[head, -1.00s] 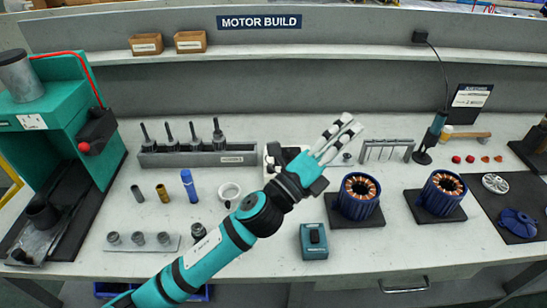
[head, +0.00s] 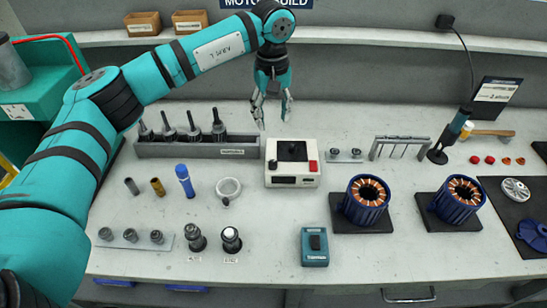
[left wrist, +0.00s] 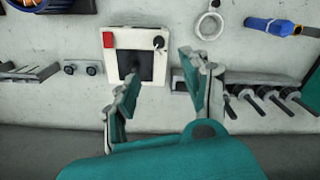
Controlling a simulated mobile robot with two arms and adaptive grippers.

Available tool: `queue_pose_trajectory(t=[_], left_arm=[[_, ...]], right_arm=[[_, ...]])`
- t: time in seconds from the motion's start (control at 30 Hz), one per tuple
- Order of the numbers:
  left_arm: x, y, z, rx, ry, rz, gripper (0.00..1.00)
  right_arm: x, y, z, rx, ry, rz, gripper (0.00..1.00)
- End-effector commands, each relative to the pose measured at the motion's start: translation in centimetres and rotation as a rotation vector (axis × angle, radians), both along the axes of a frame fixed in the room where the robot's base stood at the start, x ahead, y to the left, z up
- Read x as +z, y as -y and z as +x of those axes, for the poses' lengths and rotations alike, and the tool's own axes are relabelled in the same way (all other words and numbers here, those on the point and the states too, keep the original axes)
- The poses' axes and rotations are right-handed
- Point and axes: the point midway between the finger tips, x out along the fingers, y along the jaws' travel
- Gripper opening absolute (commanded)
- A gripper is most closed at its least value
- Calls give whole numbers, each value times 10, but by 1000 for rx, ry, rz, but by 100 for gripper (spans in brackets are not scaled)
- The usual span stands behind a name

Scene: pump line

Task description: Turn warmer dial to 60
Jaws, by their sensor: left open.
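The warmer (head: 293,180) is a white box with a black top plate and a red button (head: 313,167) at its right, standing mid-table in the head view. Its dark dial (left wrist: 159,43) shows in the left wrist view, at the opposite side of the front from the red button. My left gripper (head: 273,112) points down behind and above the warmer, open and empty. In the left wrist view its fingers (left wrist: 160,78) are spread, with the dial beyond them and apart from them. The dial's setting is too small to read. My right gripper is not in view.
A grey rack (head: 200,149) with several dark tools stands left of the warmer. A white ring (head: 228,189) and a blue cylinder (head: 185,181) lie in front of it. The table just in front of the warmer is clear.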

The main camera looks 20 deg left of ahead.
Motion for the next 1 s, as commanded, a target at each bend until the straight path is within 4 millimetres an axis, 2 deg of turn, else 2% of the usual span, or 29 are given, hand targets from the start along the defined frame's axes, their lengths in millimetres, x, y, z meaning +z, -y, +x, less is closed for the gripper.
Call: queue_pose_trajectory(t=[0.13,0.6,0.8,1.0], left_arm=[[-28,0,-1,0,-6,-2,48],[-127,2,-2,1,-5,-5,48],[-153,2,-1,0,-3,-6,48],[-161,2,0,0,0,-5,48]], right_arm=[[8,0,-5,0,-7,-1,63],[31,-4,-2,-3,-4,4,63],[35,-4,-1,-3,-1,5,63],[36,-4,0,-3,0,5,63]])
